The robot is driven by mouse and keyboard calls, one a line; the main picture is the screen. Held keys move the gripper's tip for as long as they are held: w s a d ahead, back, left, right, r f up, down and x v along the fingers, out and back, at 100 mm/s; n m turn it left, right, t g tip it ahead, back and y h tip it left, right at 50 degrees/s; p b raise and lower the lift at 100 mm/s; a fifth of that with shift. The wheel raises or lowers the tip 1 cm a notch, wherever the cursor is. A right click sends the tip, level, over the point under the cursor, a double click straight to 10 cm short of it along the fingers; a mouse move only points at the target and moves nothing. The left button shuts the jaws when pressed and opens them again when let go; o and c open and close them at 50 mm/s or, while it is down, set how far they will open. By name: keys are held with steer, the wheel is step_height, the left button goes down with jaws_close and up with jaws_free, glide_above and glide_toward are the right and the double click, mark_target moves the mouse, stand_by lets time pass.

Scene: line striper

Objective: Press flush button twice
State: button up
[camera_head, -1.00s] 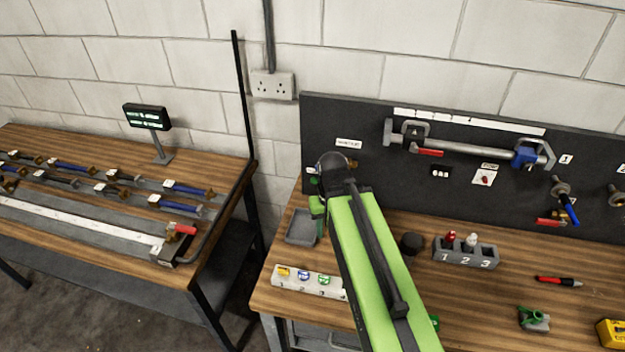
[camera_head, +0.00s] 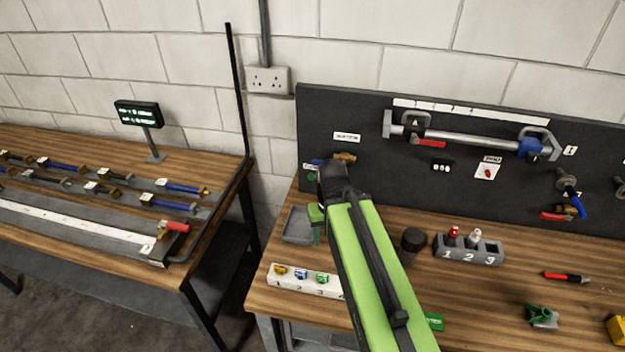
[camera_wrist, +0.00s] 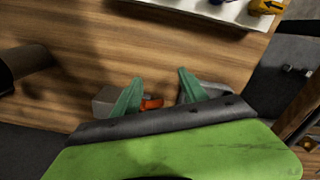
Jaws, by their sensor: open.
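No flush button can be told for certain. A small green round part (camera_head: 311,177) sits low on the left of the black panel, under a small white label too small to read. A brass fitting (camera_head: 345,157) is just right of it. My gripper (camera_head: 316,226) is at the end of my green arm, in front of the panel's left end and close to the grey tray, mostly hidden by the arm. In the wrist view its two teal fingers (camera_wrist: 160,85) are apart with nothing held. A grey block with an orange-red part (camera_wrist: 151,104) shows beyond and between them.
A grey tray (camera_head: 298,226) and a white numbered holder (camera_head: 290,280) with coloured parts lie on the wooden bench. A dark cup (camera_head: 413,240) and a grey numbered block (camera_head: 468,250) stand right of my arm. A second bench with valves (camera_head: 60,215) is at left.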

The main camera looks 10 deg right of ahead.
jaws_close()
stand_by(1.4)
